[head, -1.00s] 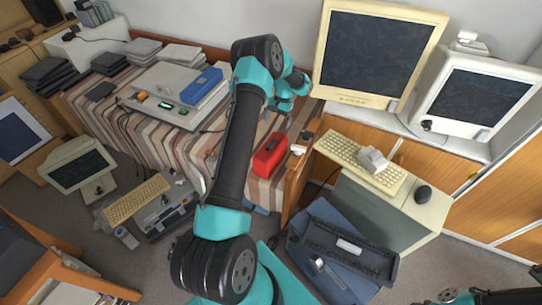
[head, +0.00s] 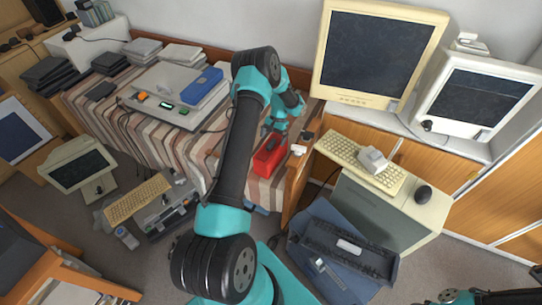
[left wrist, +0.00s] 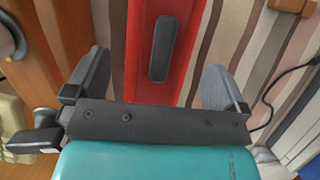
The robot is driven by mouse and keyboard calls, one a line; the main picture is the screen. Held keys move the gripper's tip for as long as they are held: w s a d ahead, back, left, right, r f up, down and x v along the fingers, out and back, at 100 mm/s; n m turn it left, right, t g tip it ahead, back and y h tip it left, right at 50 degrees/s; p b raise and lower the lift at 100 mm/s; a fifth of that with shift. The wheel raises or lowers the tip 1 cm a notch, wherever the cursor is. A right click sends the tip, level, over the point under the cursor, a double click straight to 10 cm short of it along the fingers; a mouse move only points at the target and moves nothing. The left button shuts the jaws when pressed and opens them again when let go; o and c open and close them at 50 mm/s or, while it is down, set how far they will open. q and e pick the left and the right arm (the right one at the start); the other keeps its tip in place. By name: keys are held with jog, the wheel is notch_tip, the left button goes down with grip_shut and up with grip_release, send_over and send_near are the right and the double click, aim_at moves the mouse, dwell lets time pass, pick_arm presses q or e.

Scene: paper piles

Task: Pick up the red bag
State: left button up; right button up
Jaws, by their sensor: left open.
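The red bag (head: 268,160) lies on the striped cloth near the table's right end, just right of my left forearm in the head view. In the left wrist view the red bag (left wrist: 187,50) runs up the middle, with a dark oblong patch on its top. My left gripper (head: 275,136) is over the bag's far end. In the left wrist view the left gripper's fingers (left wrist: 155,85) are open, one on each side of the bag, with a gap showing on both sides. I cannot tell how deep the fingertips reach. My right gripper cannot be made out; only a dark arm part shows at bottom right.
The striped table (head: 150,135) carries a grey device (head: 150,108) with a blue box (head: 201,86) on it. A wooden panel (head: 294,187) stands right of the bag. Right of that are a keyboard (head: 345,150) and a cream monitor (head: 375,50). A blue crate (head: 318,270) lies below.

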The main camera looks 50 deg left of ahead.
aim_at(272, 142)
pick_arm(q)
jog(key=x, duration=0.5)
jog(key=shift+a, duration=0.1)
jog(key=shift+w, duration=0.1)
jog(key=c, duration=1.2)
jog(key=shift+o, duration=0.2)
notch_tip(272, 142, up, 18)
dwell(0.6)
